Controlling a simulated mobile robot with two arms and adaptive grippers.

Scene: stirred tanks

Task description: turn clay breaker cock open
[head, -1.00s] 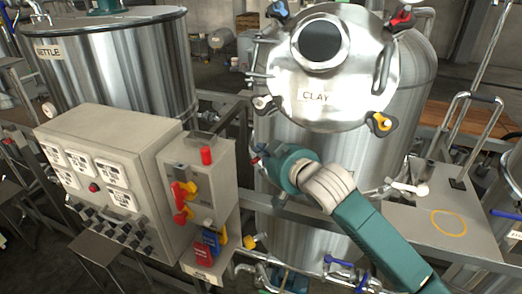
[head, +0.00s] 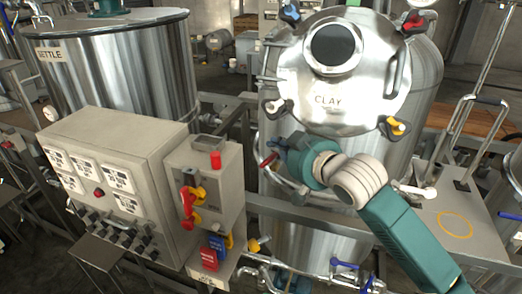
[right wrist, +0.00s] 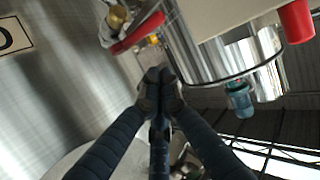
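The steel clay vessel (head: 345,205), with its "CLAY" label on the round lid (head: 327,118), stands right of centre in the head view. A small cock with a red lever (head: 268,161) sticks out at its left side; I take it for the breaker cock. In the right wrist view the red lever (right wrist: 138,33) and brass body (right wrist: 117,17) lie just beyond my fingertips. My right gripper (head: 280,149) is close beside the lever, apparently apart from it. In the wrist view its dark fingers (right wrist: 160,88) meet at the tips with nothing seen between them. My left gripper is not in view.
A grey control box (head: 120,165) and a switch box (head: 205,170) with red and yellow handles stand left of the vessel. A rail (head: 310,219) runs before the vessel. Pipes with blue-handled valves (head: 343,264) lie below. The settle tank (head: 110,75) is behind at left.

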